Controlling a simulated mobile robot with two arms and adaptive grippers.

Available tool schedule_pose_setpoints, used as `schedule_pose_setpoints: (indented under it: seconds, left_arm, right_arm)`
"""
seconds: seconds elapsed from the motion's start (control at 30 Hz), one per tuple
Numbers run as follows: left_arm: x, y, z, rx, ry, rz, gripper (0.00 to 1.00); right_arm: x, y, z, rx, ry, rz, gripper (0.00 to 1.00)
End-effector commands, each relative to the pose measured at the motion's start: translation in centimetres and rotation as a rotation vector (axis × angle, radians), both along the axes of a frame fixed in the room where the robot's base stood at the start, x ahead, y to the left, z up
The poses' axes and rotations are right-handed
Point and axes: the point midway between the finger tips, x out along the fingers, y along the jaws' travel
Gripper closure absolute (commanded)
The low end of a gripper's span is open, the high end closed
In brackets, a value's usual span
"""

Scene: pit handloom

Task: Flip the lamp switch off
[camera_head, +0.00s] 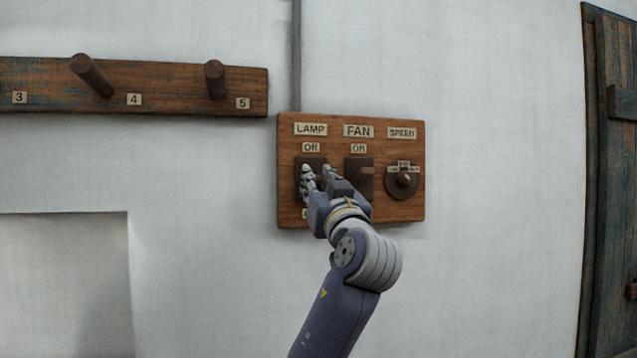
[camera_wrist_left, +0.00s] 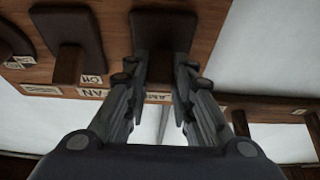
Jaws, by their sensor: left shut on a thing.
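The lamp switch (camera_head: 314,160) is a dark plate with a short brown lever, at the left of a wooden panel (camera_head: 345,213) under the labels "LAMP" and "Off". My left gripper (camera_head: 318,172) is at this switch, its two fingers on either side of the lever. In the left wrist view, which is upside down, the fingers of my left gripper (camera_wrist_left: 160,82) are shut around the lever of the lamp switch (camera_wrist_left: 165,28). The fingers cover much of the lever and the lower part of the plate, so its exact tilt is hard to tell. My right gripper does not show.
The fan switch (camera_head: 358,163) sits close to the right of my gripper, with the round speed knob (camera_head: 403,181) beyond it. A peg rail (camera_head: 170,90) is at upper left and a wooden door (camera_head: 608,180) at far right.

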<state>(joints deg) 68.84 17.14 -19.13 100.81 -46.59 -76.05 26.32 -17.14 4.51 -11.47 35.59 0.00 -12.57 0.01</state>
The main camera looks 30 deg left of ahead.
Motion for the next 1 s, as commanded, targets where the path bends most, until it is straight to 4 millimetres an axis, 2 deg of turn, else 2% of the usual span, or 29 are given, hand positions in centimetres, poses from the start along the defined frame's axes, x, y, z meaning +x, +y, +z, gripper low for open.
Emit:
schedule_pose_setpoints:
  seconds: [0.17,0.5,0.97,1.0]
  left_arm:
    - [0.0,0.0,0.7,-0.046,0.030,-0.002,1.00]
    - [0.1,0.1,2.2,-0.240,0.201,-0.002,1.00]
    - [0.1,0.1,1.9,-0.280,0.239,-0.001,1.00]
    - [0.1,0.1,1.9,-0.280,0.238,-0.001,0.75]
  right_arm:
    - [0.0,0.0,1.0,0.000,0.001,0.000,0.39]
    - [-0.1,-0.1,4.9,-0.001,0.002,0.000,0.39]
    - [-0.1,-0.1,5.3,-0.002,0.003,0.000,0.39]
    - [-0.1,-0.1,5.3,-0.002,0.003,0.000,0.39]
